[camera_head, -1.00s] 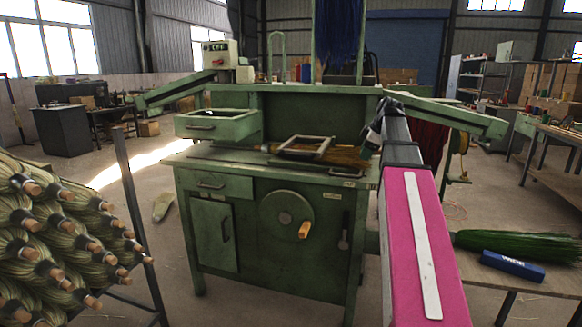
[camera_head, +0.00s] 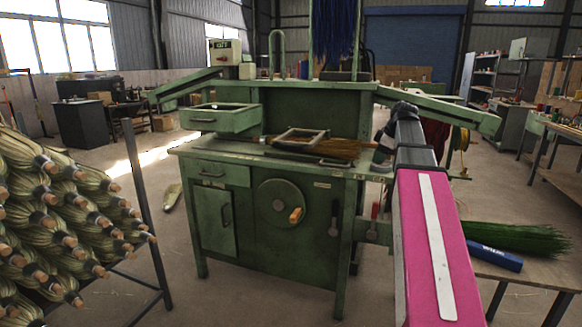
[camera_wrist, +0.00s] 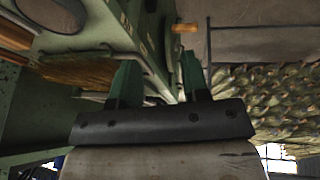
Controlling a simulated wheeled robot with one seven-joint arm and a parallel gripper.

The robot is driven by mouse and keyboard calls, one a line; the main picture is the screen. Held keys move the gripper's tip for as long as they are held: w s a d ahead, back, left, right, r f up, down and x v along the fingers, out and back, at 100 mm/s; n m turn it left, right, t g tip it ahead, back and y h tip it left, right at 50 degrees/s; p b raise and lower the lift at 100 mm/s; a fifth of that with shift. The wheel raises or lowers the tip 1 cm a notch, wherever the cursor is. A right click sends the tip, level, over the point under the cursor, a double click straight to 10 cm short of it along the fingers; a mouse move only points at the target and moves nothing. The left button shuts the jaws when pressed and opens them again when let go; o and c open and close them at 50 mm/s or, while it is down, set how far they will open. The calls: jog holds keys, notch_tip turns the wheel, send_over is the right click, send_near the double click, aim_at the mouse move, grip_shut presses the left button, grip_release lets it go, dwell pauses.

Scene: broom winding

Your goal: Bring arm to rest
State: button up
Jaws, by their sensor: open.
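My gripper (camera_wrist: 160,75) shows in the wrist view with two green fingers spread apart and nothing between them. My arm (camera_head: 436,240), pink with a white strip, reaches forward along the right side of the green winding machine in the head view. Its far end by the worktop is dark, and the fingers cannot be made out there. The winding machine (camera_head: 262,225) stands in the middle with an orange-handled wheel (camera_head: 280,203) on its front. A wooden frame (camera_head: 300,138) and brown bristles (camera_head: 345,149) lie on its worktop.
A rack of bound bristle bundles (camera_head: 65,215) stands at the left. Floor shows between the rack and the machine. The machine's side arm (camera_head: 440,107) slopes out behind my arm.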

jog(key=s+a+f+m+g+h, duration=0.1)
jog(key=s+a+f+m, duration=0.1)
jog(key=f, duration=0.6)
jog(key=s+a+f+m, duration=0.2)
jog(key=a+f+m, duration=0.1)
jog(key=f, duration=0.5)
jog(key=s+a+f+m+g+h, duration=0.1)
jog(key=s+a+f+m, duration=0.1)
jog(key=f, duration=0.6)
jog(key=s+a+f+m, duration=0.3)
jog(key=s+f, duration=0.3)
jog(key=f, duration=0.3)
jog(key=s+a+f+m+g+h, duration=0.1)
jog(key=s+a+f+m, duration=0.1)
jog(key=s+f, duration=0.4)
notch_tip(320, 180, down, 3)
jog(key=shift+s+a+f+m, duration=0.2)
jog(key=shift+s+a+m, duration=0.15)
jog(key=shift+m, duration=0.45)
